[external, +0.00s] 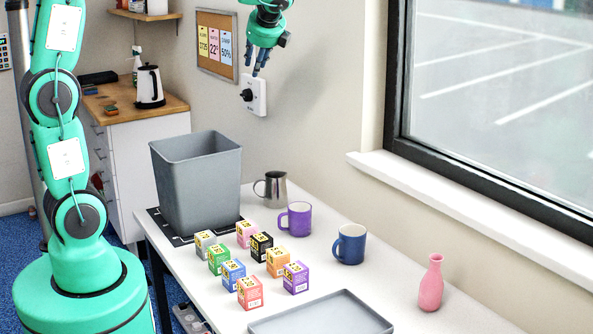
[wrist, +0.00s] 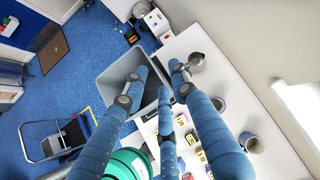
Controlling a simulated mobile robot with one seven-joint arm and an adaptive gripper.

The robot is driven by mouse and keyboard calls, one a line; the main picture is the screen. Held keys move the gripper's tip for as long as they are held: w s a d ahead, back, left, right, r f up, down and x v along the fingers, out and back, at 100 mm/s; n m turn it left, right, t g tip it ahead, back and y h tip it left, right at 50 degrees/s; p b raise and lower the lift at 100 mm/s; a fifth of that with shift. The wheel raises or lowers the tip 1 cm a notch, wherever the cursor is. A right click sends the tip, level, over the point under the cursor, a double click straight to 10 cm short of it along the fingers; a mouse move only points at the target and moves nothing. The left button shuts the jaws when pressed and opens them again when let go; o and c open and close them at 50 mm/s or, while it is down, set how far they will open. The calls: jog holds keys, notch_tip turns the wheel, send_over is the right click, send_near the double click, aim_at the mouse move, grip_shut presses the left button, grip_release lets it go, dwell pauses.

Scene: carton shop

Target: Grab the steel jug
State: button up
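The steel jug (external: 275,189) stands upright on the white table, beside the grey bin and near the wall, with its handle to the left. In the wrist view the jug (wrist: 197,62) shows just beyond the tip of the right-hand finger, partly overlapped by it. My gripper (external: 259,66) hangs high above the table, in front of the wall, well above the jug. In the wrist view my gripper (wrist: 156,76) has its blue fingers spread apart with nothing between them.
A tall grey bin (external: 198,190) stands left of the jug. A purple mug (external: 297,220) and a blue mug (external: 349,244) stand to its right. Several small boxes (external: 250,292), a grey tray (external: 322,318) and a pink vase (external: 431,284) are nearer the front.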

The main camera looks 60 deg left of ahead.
aim_at(271, 190)
jog(key=w+a+f+m, duration=0.1)
jog(key=f, duration=1.6)
jog(key=w+a+f, duration=0.1)
jog(key=w+f, duration=0.1)
jog(key=f, duration=1.5)
jog(key=shift+w+f+m+y, duration=0.15)
jog(key=shift+f+m+y, duration=0.25)
jog(key=shift+a, duration=0.1)
jog(key=b+x, duration=0.2)
jog(key=x, duration=0.6)
jog(key=shift+a+f, duration=0.15)
jog(key=shift+a, duration=0.1)
jog(key=shift+s+b+x, duration=0.1)
jog(key=shift+b+x, duration=0.35)
jog(key=shift+x, duration=0.85)
jog(key=shift+s+b+x, duration=0.15)
jog(key=shift+b+x, duration=0.3)
jog(key=shift+x, duration=0.85)
jog(key=shift+c, duration=0.3)
